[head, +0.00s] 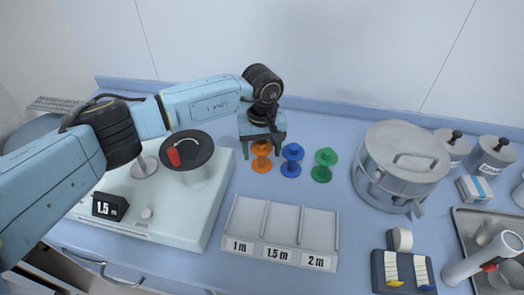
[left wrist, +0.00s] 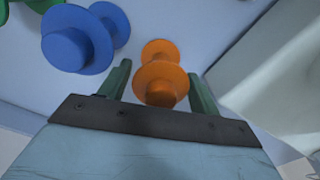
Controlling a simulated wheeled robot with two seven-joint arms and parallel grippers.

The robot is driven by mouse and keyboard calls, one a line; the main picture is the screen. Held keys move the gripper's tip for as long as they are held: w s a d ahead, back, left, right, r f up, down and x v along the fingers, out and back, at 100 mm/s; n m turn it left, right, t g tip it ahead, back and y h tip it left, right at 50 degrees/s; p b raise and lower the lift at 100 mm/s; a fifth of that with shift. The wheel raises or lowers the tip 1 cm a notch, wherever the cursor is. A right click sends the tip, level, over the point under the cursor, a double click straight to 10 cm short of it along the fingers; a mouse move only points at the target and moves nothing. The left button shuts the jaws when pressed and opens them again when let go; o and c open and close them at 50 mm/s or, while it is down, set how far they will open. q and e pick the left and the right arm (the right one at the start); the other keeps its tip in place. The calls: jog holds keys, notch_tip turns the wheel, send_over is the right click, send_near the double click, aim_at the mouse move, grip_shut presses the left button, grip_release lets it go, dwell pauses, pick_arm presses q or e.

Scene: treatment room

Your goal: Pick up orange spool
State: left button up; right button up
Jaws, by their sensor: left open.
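The orange spool (head: 261,157) stands upright on the blue counter, leftmost in a row of three spools. My left gripper (head: 262,148) is over it from behind and above. In the left wrist view the orange spool (left wrist: 160,78) sits between the two green fingers of my left gripper (left wrist: 160,84), with a gap on each side. The gripper is open and holds nothing. The blue spool (head: 291,160) stands just right of it and also shows in the left wrist view (left wrist: 80,38). The green spool (head: 324,165) stands further right. My right gripper is not in view.
A tray with three slots labelled 1 m, 1.5 m and 2 m (head: 278,253) lies in front of the spools. A white device (head: 200,215) with a 1.5 m sign (head: 108,206) stands left. A metal drum (head: 398,160) stands right. A metal tray (head: 462,222) is at the far right.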

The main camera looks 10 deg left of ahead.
pick_arm(q)
jog(key=shift+f, duration=0.45)
jog(key=c, duration=0.7)
jog(key=shift+c, duration=0.2)
jog(key=shift+r, duration=0.15)
